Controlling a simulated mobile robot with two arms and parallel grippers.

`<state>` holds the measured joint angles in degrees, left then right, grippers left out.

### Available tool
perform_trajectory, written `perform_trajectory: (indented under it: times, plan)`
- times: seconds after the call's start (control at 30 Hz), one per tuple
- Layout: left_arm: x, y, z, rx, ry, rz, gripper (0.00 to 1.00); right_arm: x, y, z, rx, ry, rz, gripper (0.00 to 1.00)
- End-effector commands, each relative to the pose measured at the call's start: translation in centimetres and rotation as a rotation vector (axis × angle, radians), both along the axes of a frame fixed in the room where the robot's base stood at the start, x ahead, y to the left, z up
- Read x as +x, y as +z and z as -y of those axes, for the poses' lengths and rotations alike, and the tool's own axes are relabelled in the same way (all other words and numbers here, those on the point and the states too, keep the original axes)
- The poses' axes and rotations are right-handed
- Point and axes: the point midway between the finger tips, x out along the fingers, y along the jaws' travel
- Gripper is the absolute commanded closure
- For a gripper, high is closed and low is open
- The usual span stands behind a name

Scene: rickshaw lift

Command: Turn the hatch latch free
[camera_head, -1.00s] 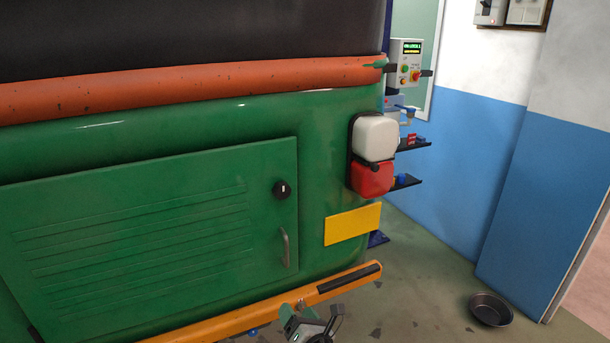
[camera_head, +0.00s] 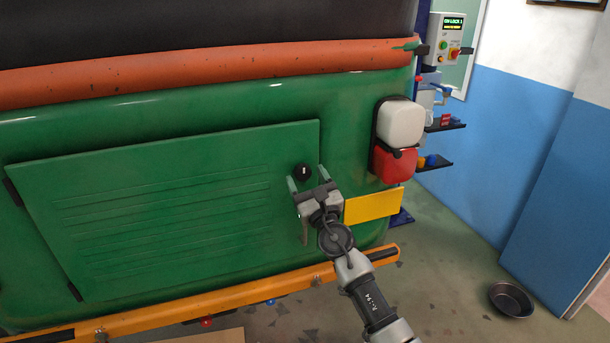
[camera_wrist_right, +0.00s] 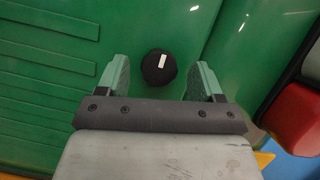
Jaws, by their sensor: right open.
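The hatch latch (camera_head: 303,172) is a round black knob with a white mark, near the upper right corner of the green hatch (camera_head: 150,200). The hatch lies flush with the green body. My right gripper (camera_head: 308,178) is open, its green fingers pointing at the latch, one on each side. In the right wrist view the latch (camera_wrist_right: 158,67) sits between and a little beyond the two fingertips (camera_wrist_right: 160,75), with gaps on both sides. The white mark stands nearly upright, slightly tilted. A metal handle (camera_head: 304,230) below is mostly hidden by my right gripper. My left gripper is not in view.
A white and red tail lamp (camera_head: 399,135) and a yellow plate (camera_head: 373,206) are right of the hatch. An orange bumper (camera_head: 220,293) runs below. A dark bowl (camera_head: 512,299) stands on the floor at right, with open floor around it.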

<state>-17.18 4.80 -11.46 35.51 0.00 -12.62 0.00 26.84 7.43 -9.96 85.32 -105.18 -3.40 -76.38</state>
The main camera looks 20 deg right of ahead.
Motion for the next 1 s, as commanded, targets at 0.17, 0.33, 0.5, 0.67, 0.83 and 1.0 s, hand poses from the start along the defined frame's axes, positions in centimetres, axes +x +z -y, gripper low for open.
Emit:
perform_trajectory:
  times: [0.17, 0.33, 0.5, 0.67, 0.83, 1.0]
  plan:
    - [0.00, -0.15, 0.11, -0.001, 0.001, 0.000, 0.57, 1.23, 0.47, -0.12, 0.000, -0.001, 0.000, 0.33]
    - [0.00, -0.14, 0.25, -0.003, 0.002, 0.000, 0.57, 1.36, 0.52, -0.13, 0.000, -0.001, -0.001, 0.33]
    - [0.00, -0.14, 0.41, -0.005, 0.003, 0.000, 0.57, 1.34, 0.51, -0.13, 0.000, -0.001, -0.001, 0.41]
    - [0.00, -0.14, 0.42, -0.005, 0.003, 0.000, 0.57, 1.33, 0.50, -0.13, 0.001, 0.000, -0.001, 0.65]
    - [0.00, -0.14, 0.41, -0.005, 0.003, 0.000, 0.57, 1.33, 0.50, -0.13, 0.001, -0.001, -0.001, 0.82]
    - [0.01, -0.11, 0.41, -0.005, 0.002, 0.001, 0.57, 1.33, 0.50, -0.15, 0.021, 0.000, -0.002, 0.82]
